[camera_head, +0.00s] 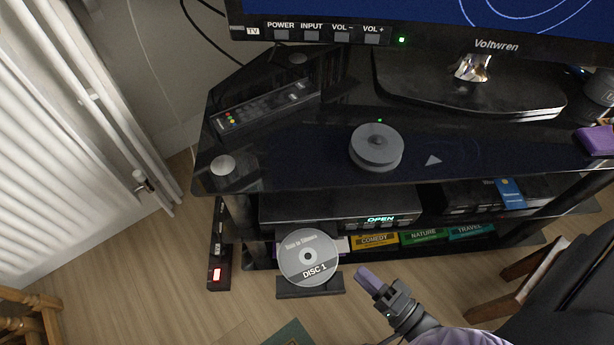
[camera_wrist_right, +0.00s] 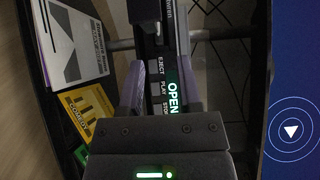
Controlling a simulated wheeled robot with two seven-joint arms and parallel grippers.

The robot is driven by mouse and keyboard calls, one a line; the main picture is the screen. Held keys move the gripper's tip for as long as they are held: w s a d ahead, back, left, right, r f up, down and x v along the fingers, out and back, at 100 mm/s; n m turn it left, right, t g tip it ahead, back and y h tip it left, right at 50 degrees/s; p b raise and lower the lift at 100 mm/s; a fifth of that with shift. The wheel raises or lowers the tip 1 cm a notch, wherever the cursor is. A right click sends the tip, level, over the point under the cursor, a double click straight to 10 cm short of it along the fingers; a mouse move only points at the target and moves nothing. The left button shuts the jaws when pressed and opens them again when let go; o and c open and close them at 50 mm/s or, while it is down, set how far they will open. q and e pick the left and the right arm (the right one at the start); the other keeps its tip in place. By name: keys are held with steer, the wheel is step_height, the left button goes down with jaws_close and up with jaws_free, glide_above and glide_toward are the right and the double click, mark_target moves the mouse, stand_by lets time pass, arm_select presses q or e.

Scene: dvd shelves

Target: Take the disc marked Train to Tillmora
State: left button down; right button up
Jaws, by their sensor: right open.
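The silver disc (camera_head: 291,262) shows "DISC 1" and a small, blurred title that looks like "Train to Tillmora". It lies over the black pulled-out tray (camera_head: 325,286) of the player (camera_head: 300,208), label facing up. The player's display reads "OPEN" (camera_head: 380,219); it also shows in the right wrist view (camera_wrist_right: 174,95). My right gripper (camera_head: 373,282) is to the right of the disc, apart from it. Its two fingers (camera_wrist_right: 160,85) are spread with nothing between them. The disc does not show in the right wrist view. My left gripper is not in view.
Cases labelled Comedy (camera_head: 375,239), Nature (camera_head: 424,236) and Travel (camera_head: 471,231) stand on the lower shelf. A power strip (camera_head: 217,272) lies at left. The black glass shelf top (camera_head: 300,165) overhangs the player. A dark chair (camera_head: 565,290) is at lower right.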

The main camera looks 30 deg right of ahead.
steer(key=x, duration=0.7)
steer(key=shift+d+b, duration=0.25)
steer(key=shift+b, duration=0.1)
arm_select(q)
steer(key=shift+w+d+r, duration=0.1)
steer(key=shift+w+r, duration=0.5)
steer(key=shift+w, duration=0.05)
arm_select(e)
steer(key=shift+f, duration=0.1)
jaws_close()
